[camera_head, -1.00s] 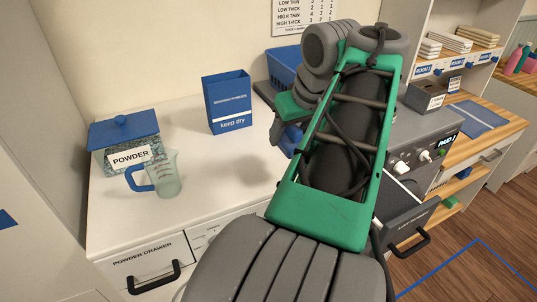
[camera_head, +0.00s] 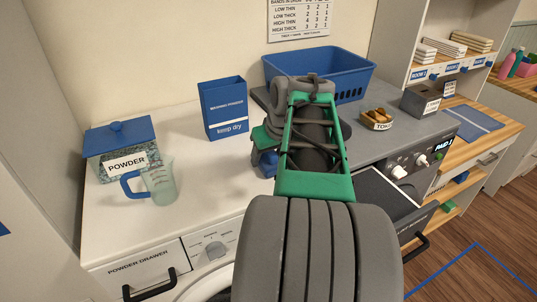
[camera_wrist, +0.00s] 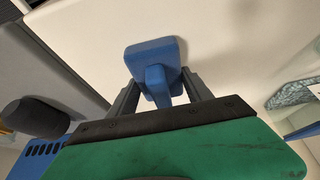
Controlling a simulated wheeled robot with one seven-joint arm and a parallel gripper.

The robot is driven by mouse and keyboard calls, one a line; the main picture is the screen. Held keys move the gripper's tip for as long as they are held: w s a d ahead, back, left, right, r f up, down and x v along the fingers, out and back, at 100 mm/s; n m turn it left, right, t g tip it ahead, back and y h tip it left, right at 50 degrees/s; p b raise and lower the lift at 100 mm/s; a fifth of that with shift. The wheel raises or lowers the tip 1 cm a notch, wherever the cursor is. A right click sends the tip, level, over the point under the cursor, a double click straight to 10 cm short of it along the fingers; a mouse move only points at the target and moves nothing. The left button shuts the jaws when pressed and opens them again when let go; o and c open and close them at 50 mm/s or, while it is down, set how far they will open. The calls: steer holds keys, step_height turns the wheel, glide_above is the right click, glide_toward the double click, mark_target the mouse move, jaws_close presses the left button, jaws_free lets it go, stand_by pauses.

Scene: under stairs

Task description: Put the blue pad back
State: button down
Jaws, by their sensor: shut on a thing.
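The blue pad (camera_wrist: 153,56), a squarish block with a short handle, is in my gripper (camera_wrist: 160,88) in the wrist view. The two dark fingers close on its handle, and the block sticks out beyond the fingertips. In the head view my gripper (camera_head: 266,150) is mostly hidden by my own arm. A bit of blue (camera_head: 267,165) shows beneath it, over the white worktop near the grey machine's edge. Whether the pad touches the worktop cannot be told.
On the white worktop (camera_head: 190,220) stand a lidded powder box (camera_head: 122,145), a measuring jug (camera_head: 160,182) and a blue washing powder carton (camera_head: 224,108). A blue basket (camera_head: 330,72) and a bowl labelled TOKENS (camera_head: 377,119) are on the grey top. A flat blue mat (camera_head: 474,123) lies on the wooden counter.

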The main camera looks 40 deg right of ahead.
steer(key=shift+c, duration=2.2)
jaws_free()
steer(key=shift+r+p, duration=0.3)
steer(key=shift+p, duration=0.05)
steer(key=v, duration=1.1)
steer(key=shift+s+r+p, duration=0.2)
steer(key=shift+r+p, duration=0.05)
steer(key=shift+p, duration=0.2)
steer(key=shift+a, duration=0.1)
